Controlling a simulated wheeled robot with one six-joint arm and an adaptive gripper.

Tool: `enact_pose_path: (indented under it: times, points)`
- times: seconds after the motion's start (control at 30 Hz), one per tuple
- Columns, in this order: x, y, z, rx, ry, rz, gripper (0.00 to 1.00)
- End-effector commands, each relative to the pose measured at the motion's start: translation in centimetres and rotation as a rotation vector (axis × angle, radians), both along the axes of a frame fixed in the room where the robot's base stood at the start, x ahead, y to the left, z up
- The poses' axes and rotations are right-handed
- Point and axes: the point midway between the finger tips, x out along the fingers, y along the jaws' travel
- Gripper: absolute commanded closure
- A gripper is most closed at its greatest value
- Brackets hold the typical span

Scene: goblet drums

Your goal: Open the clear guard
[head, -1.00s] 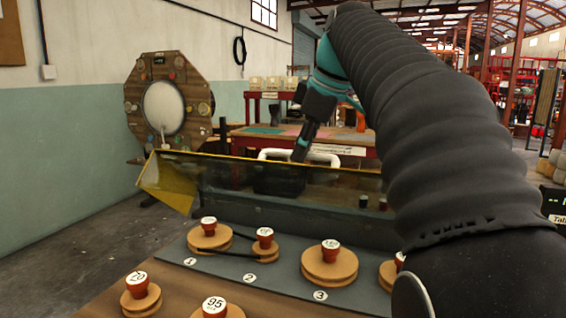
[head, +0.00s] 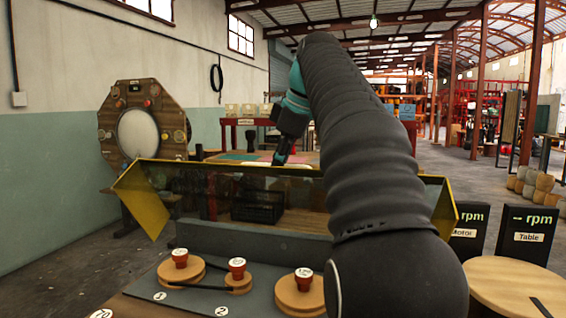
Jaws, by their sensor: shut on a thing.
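The clear guard (head: 270,198) is a see-through panel with yellow edges, standing behind the pulley board (head: 210,290). Its yellow left end (head: 144,206) and yellow right end (head: 446,208) show, and my arm covers part of its right half. A white handle (head: 258,165) shows just above its top edge. My gripper (head: 282,160) is at this handle, shut on it, pointing down. The fingertips are small and dark, and their exact hold on the handle is hard to see.
Wooden pulleys with red knobs (head: 180,258) sit on the board in front of the guard. Two black rpm displays (head: 524,236) and a round wooden table (head: 515,290) stand at right. An octagonal wooden board with a white disc (head: 138,134) stands at left.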

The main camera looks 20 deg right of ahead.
Motion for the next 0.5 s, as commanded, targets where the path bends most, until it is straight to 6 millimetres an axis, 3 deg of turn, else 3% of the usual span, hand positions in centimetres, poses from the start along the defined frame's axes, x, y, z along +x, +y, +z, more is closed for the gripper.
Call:
enact_pose_path:
  times: [0.03,0.13,0.5]
  points:
    - [0.37,0.08,-0.57,0.005,0.008,0.004,0.82]
    - [0.33,0.04,-0.49,0.006,0.006,0.004,0.59]
    - [0.06,-0.21,-0.09,0.002,0.0,-0.003,0.59]
